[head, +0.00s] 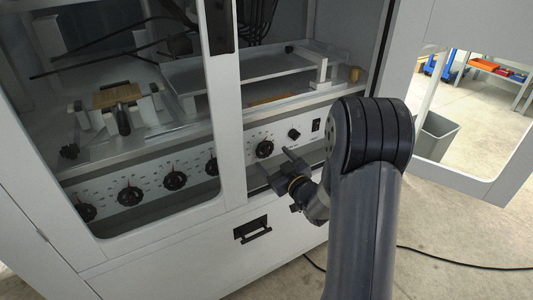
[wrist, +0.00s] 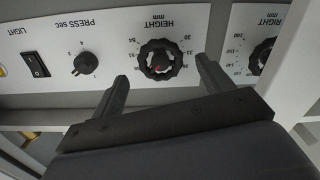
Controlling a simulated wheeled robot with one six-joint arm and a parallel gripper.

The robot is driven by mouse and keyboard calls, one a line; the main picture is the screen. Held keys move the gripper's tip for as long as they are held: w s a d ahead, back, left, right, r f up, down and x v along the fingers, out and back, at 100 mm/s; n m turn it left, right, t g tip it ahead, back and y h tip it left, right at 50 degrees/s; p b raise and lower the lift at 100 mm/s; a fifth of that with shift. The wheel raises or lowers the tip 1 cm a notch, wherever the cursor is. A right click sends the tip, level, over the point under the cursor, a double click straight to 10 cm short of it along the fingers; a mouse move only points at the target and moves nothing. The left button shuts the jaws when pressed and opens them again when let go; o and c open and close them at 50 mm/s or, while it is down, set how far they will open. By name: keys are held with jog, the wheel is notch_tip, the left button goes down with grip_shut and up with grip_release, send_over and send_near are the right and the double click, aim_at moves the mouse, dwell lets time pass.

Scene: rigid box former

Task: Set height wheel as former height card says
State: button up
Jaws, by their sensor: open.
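The black, scalloped height wheel (wrist: 160,59) sits on the white panel under the word HEIGHT mm, which appears upside down in the wrist view. A small red mark shows near its hub; the exact value is unclear. In the head view the wheel (head: 264,149) is just right of the door post. My gripper (wrist: 162,68) is open and empty, its two fingers on either side of the wheel in the picture. In the head view my gripper (head: 273,172) is in front of and below the wheel, apart from it. I cannot make out a height card.
The RIGHT mm wheel (wrist: 264,56) is beside it, partly behind a white post (wrist: 304,65). The PRESS sec knob (wrist: 86,64) and light switch (wrist: 36,64) are on the other side. More wheels (head: 130,194) lie behind the door window. An open door (head: 455,165) stands right.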

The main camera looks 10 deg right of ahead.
aim_at(266, 152)
jog(key=shift+x, duration=2.25)
jog(key=c, duration=1)
jog(key=shift+o, duration=0.2)
jog(key=shift+m+b, duration=0.5)
jog(key=shift+m, duration=1.3)
jog(key=o, duration=1)
jog(key=shift+c, duration=0.2)
jog(key=shift+s, duration=0.1)
